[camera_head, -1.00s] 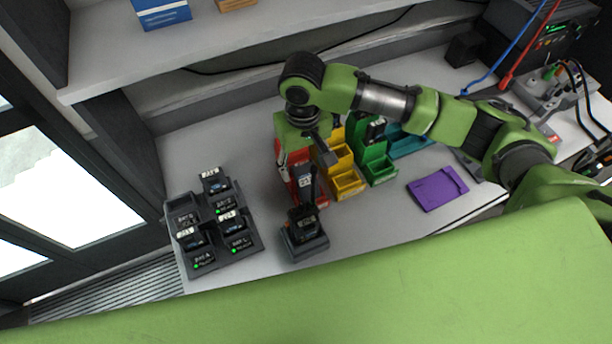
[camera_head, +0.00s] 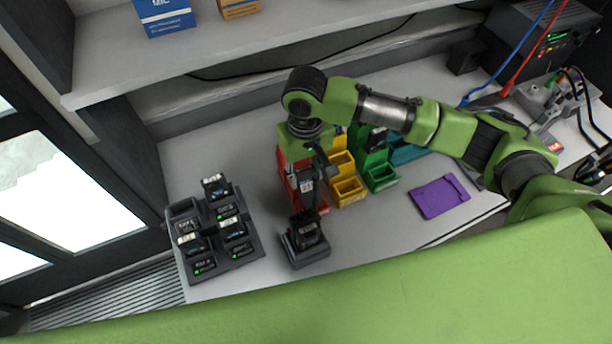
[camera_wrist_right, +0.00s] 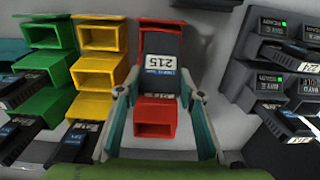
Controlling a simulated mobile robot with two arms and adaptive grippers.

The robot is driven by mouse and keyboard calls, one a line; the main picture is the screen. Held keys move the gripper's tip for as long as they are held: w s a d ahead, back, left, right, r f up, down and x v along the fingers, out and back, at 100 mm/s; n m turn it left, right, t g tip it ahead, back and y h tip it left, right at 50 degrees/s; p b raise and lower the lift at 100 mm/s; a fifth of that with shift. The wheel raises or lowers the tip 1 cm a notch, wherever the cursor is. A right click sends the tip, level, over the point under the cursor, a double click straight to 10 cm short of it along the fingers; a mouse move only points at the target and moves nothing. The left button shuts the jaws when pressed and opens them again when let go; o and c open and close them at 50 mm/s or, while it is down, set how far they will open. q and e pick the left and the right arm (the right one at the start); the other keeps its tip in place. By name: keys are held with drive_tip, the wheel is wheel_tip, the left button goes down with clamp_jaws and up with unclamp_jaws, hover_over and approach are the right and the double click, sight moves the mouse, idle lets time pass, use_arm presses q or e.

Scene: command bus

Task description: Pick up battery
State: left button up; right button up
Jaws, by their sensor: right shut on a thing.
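A dark battery with a white label (camera_head: 307,186) is upright in front of the red bins in the head view. In the right wrist view the battery (camera_wrist_right: 161,75) shows the number 215 and stands between the two fingers. My right gripper (camera_head: 312,172) comes down from above and is shut on this battery; its fingers flank it in the wrist view (camera_wrist_right: 160,92). The battery's lower end is partly hidden, so I cannot tell whether it touches anything below. My left gripper is not in view.
A small black dock (camera_head: 304,252) stands just in front. A charger rack (camera_head: 250,247) with several batteries is at the left. Red bins (camera_head: 285,170), yellow bins (camera_head: 349,191) and green bins (camera_head: 381,177) stand close by. A purple pad (camera_head: 439,196) lies right of them.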

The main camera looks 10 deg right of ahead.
drive_tip(key=shift+r, duration=0.4)
drive_tip(key=s+d+r+b, duration=0.3)
drive_tip(key=s+d+r, duration=0.6)
drive_tip(key=s+r, duration=0.1)
drive_tip(key=shift+s+d+r, duration=0.2)
drive_tip(key=shift+r, duration=0.7)
drive_tip(key=shift+w, duration=0.1)
